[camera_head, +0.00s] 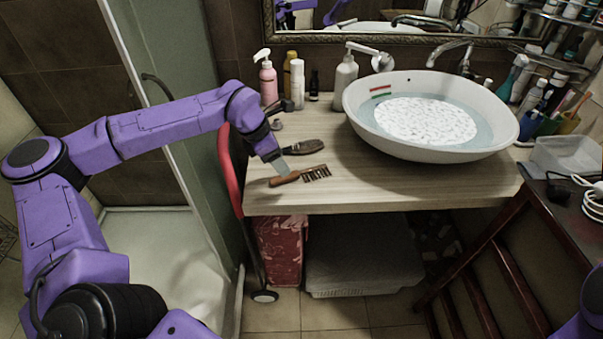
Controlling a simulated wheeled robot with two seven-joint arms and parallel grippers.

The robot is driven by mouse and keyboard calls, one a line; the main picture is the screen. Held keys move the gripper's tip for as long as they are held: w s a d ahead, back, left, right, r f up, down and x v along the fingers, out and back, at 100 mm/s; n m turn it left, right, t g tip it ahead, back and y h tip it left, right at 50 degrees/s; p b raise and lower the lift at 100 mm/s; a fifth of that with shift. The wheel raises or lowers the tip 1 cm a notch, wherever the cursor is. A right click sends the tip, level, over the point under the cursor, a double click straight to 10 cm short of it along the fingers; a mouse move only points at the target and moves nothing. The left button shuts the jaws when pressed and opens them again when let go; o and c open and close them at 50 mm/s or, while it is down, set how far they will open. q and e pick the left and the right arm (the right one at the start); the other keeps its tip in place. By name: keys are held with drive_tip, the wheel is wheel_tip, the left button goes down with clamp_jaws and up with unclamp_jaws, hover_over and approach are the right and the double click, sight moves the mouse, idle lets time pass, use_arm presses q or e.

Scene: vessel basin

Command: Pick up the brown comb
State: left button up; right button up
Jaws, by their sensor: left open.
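The brown comb (316,172) lies on the pale wooden counter (400,187) near its front left, with its handle toward the left and its teeth toward the right. A dark brush (305,146) lies just behind the comb. Of my right arm only a purple part shows at the lower right corner; its gripper is out of view.
A white basin (480,150) with water stands on the right of the counter. Several bottles, including a pink pump bottle (268,80), stand at the back left. A red-framed cart (229,170) stands against the counter's left end. The counter's front middle is clear.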

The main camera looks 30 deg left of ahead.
sight(301, 176)
use_arm(q)
drive_tip(key=p+x, duration=0.1)
drive_tip(key=x, duration=0.4)
drive_tip(key=shift+s+f, duration=0.1)
drive_tip(key=shift+s, duration=0.05)
drive_tip(key=shift+c, duration=0.4)
clamp_jaws()
